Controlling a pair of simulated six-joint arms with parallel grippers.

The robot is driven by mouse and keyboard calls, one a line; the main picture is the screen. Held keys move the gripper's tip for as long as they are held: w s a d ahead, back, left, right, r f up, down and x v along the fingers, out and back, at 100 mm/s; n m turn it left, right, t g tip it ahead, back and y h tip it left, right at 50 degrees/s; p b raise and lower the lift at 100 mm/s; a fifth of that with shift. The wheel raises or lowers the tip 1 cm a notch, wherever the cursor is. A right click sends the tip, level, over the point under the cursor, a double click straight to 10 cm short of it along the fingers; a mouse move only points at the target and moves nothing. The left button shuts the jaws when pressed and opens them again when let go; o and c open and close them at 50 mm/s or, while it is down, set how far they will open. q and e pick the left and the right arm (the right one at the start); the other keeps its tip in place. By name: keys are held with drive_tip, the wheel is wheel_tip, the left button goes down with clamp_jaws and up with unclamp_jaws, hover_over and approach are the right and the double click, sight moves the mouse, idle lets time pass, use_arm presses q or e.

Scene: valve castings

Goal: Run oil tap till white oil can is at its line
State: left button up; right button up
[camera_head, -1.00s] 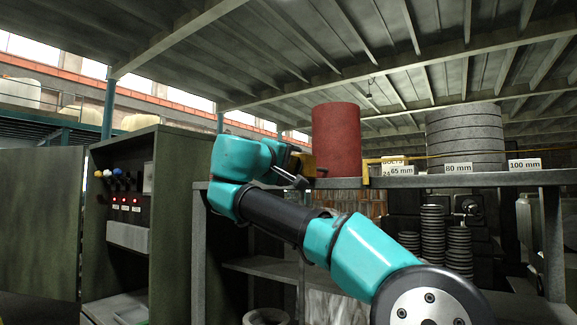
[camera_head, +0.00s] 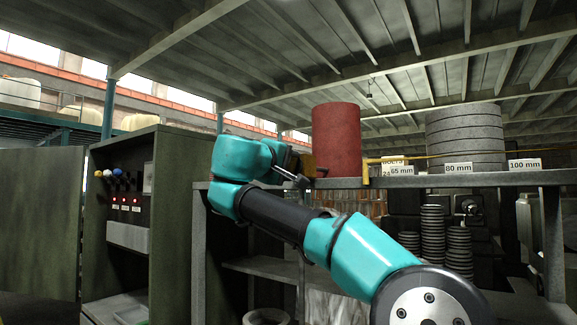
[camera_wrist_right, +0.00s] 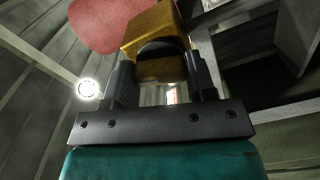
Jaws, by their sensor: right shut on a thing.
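My right gripper (camera_head: 299,172) is up at shelf height, just left of a red drum (camera_head: 337,140). In the right wrist view, my right gripper (camera_wrist_right: 158,78) has its fingers closed about a brass-coloured blocky piece (camera_wrist_right: 155,28) with a dark curved part at its near side. No fill line or oil flow shows. My left gripper is out of view.
A grey shelf (camera_head: 465,180) carries the drum, stacked grey rings (camera_head: 465,138) and size labels. A yellow bar (camera_head: 366,173) stands at its front edge. Dark ribbed stacks stand below. A green cabinet (camera_head: 178,215) with coloured knobs and red lights is at left.

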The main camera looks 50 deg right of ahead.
drive_tip(key=shift+n, duration=1.9)
drive_tip(key=o, duration=0.9)
drive_tip(key=shift+o, duration=0.2)
drive_tip(key=shift+a, duration=0.15)
drive_tip(key=s+a, duration=0.2)
drive_tip(key=a, duration=1.5)
drive_tip(key=shift+s, duration=0.35)
